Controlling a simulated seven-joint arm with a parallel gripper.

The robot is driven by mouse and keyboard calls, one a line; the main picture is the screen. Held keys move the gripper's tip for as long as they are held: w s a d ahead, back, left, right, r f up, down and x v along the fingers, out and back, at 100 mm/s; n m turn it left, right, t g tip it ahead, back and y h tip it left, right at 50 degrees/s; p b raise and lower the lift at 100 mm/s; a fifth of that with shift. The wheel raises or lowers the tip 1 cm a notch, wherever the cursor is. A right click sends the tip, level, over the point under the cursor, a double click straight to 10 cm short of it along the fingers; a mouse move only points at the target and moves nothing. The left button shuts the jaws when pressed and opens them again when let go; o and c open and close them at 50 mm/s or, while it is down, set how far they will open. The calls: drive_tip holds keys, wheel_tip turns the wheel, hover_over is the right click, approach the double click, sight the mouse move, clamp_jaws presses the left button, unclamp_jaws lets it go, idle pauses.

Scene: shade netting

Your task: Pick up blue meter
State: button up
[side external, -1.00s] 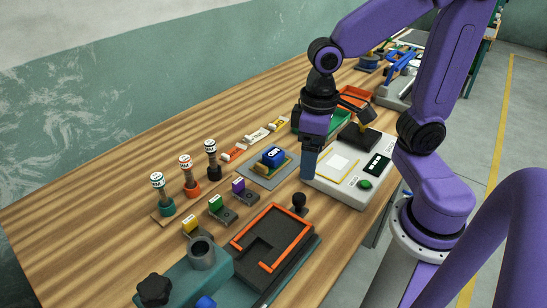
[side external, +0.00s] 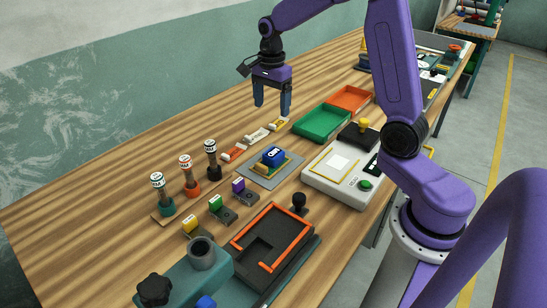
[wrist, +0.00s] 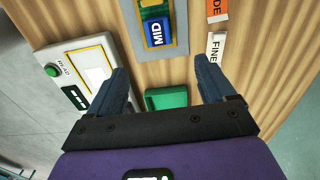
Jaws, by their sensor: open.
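The blue meter (side external: 274,154) is a small blue block with a white label. It sits on a yellow and green base on a grey mat (side external: 255,173) near the middle of the bench. In the wrist view the blue meter (wrist: 155,34) shows at the top centre, its label reading MID. My gripper (side external: 271,110) is open and empty, raised above the bench and behind the meter in the side view. In the wrist view my gripper (wrist: 160,68) has its two fingers spread, with the meter beyond the tips and nothing between them.
A white device (side external: 338,186) with a green button stands right of the mat. Green (side external: 322,123) and orange (side external: 350,98) trays lie behind it. Labelled strips (side external: 256,136), several knobbed posts (side external: 187,175) and small coloured blocks (side external: 216,203) surround the mat. The bench's back left is clear.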

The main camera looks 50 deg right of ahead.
hover_over(273, 152)
drive_tip(key=f, duration=1.2)
drive_tip(key=shift+w, duration=0.2)
drive_tip(key=shift+s+f, duration=0.15)
drive_tip(key=shift+f, duration=1.25)
drive_tip(key=shift+s+f, duration=0.15)
drive_tip(key=shift+f, duration=1.2)
drive_tip(key=c, duration=1.2)
drive_tip(key=shift+r, duration=0.15)
drive_tip(key=shift+c, duration=0.2)
